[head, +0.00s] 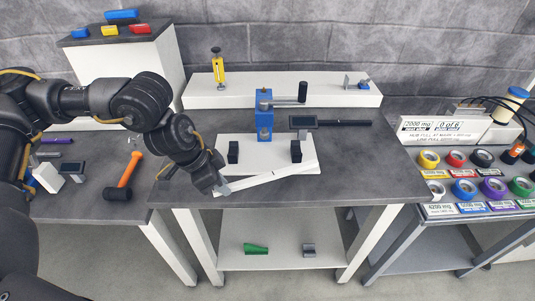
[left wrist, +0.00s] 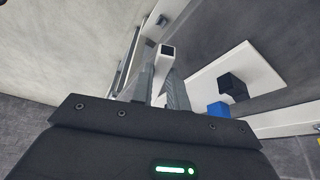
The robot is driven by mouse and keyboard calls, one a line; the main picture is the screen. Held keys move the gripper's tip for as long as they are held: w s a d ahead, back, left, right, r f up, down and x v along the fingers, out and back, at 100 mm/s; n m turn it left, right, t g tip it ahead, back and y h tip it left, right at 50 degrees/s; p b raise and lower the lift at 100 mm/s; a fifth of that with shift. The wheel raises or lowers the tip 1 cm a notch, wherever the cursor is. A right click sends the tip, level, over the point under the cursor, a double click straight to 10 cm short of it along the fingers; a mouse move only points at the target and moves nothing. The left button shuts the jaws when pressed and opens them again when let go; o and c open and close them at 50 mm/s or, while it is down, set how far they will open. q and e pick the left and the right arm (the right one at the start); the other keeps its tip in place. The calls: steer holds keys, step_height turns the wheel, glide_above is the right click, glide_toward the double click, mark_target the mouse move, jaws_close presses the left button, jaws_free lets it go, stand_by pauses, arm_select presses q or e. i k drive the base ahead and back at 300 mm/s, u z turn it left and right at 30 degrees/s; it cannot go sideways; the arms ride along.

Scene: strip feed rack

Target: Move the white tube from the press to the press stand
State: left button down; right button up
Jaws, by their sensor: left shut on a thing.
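The white tube (head: 270,178) is long and slim and slants across the front of the white base plate in the head view. My left gripper (head: 222,187) is shut on the tube near its left end. In the left wrist view the tube (left wrist: 161,75) sits between the two fingers, with its dark, square open end showing. The blue press (head: 264,122) has a dark side lever and stands at the back of the base plate (head: 270,157). Two black blocks (head: 296,151) stand on this plate, just behind the tube. I cannot tell whether the tube touches the plate. My right gripper is not in view.
A long white ledge (head: 205,95) at the back bears a yellow device (head: 218,68). A dark flat-headed tool (head: 303,122) lies right of the press. An orange-handled hammer (head: 129,170) lies on the left table. Coloured rolls (head: 456,158) fill the right rack. The tabletop's right part is clear.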

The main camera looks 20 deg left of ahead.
mark_target(333, 182)
steer(key=u, duration=0.45)
steer(key=k, duration=1.05)
steer(key=z, duration=1.1)
steer(key=i, duration=0.5)
steer(key=z, duration=0.05)
